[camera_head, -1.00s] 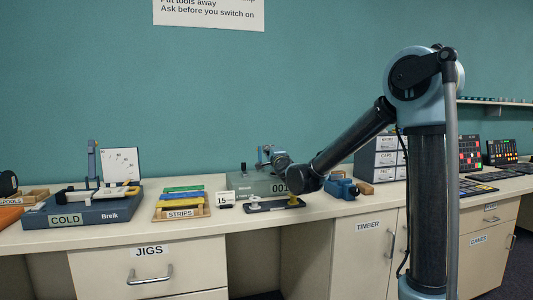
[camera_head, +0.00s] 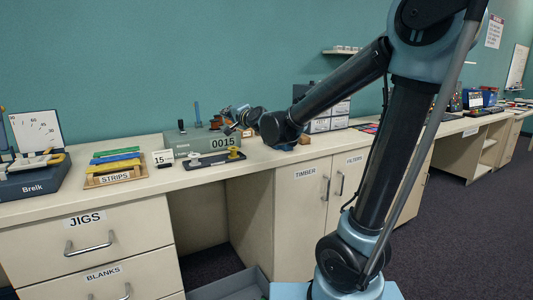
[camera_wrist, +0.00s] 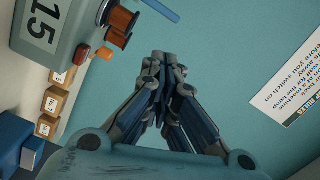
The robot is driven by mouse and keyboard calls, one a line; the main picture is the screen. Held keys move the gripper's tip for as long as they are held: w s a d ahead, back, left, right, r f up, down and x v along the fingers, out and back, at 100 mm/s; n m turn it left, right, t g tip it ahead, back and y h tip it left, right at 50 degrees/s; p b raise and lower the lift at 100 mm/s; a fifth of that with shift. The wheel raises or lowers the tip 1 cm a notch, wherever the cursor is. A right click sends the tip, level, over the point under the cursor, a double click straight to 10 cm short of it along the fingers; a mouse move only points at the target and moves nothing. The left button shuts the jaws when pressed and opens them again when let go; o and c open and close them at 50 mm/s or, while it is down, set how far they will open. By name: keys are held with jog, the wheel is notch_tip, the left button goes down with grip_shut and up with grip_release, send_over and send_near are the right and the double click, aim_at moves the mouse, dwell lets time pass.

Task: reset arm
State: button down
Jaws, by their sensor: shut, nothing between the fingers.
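My gripper (camera_head: 231,117) is shut and empty, with its fingers together in the wrist view (camera_wrist: 166,58). In the head view my arm reaches out over the bench and the gripper appears at the grey-green box marked 0015 (camera_head: 192,144). In the wrist view that box (camera_wrist: 72,22) is at the upper left, beside the fingers and apart from them. The teal wall lies behind the fingertips. The exact gap between gripper and box cannot be told from the head view.
The bench top (camera_head: 120,195) holds a STRIPS tray (camera_head: 115,177), a dark board with white and yellow pieces (camera_head: 213,161) and a drawer unit (camera_head: 327,119). Several small labelled wooden blocks (camera_wrist: 54,101) show in the wrist view. An open grey drawer or tray (camera_head: 232,285) is low in front.

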jog(key=s+d+f+n+g+h, duration=0.1)
jog(key=s+d+f, duration=0.1)
jog(key=d, duration=0.1)
jog(key=s+d+f+n+g, duration=0.1)
jog(key=s+d+f, duration=0.1)
jog(key=d+f, duration=0.1)
jog(key=s+d+f+n+g+h, duration=0.1)
jog(key=d+f+n, duration=0.1)
jog(key=d, duration=0.3)
jog(key=shift+s+d+f+h, duration=0.1)
jog(key=shift+s+f+h, duration=0.25)
jog(key=shift+f, duration=0.25)
jog(key=s+d+f+n+g+h, duration=0.1)
jog(key=s+d+f+g+h, duration=0.3)
jog(key=s+d+f, duration=0.6)
jog(key=s+d+f+n+g+h, duration=0.2)
jog(key=s+d+f+g+h, duration=0.2)
jog(key=s+d+f, duration=0.7)
jog(key=s+d+g, duration=0.1)
jog(key=s+d, duration=0.4)
jog(key=s, duration=0.1)
jog(key=shift+d+f, duration=0.2)
jog(key=shift+w+f, duration=0.2)
jog(key=shift+w, duration=0.15)
